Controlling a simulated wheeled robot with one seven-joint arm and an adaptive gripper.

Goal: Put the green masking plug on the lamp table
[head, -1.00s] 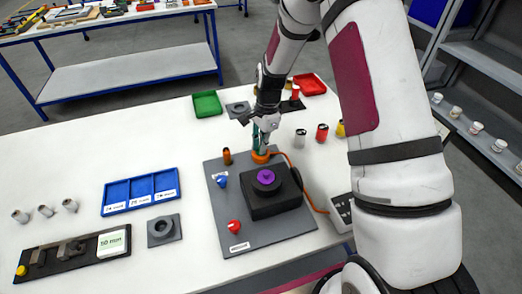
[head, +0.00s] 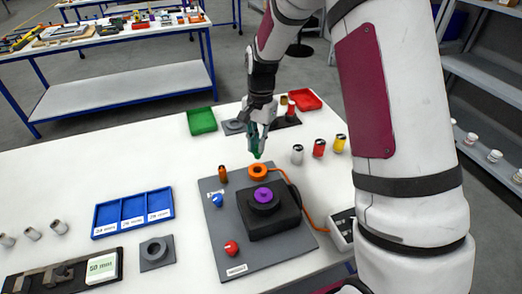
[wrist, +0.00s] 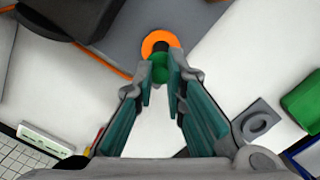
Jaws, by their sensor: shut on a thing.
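The green masking plug (wrist: 160,70) is between the fingertips of my gripper (wrist: 161,80) in the wrist view. My gripper is shut on it. In the head view my gripper (head: 257,150) points down just above an orange ring (head: 258,170) at the back of a grey board (head: 222,245). The orange ring (wrist: 150,42) lies beyond the plug in the wrist view, with a dark centre. A black block (head: 275,222) with a purple disc (head: 263,195) stands on the board. The board's label is too small to read, so I cannot tell which part is the lamp table.
Orange (head: 222,174), blue (head: 217,200) and red (head: 231,247) pieces stand on the board. A cable runs from the ring to a box (head: 342,230). Small cans (head: 319,148) stand right; a green tray (head: 201,121) is behind.

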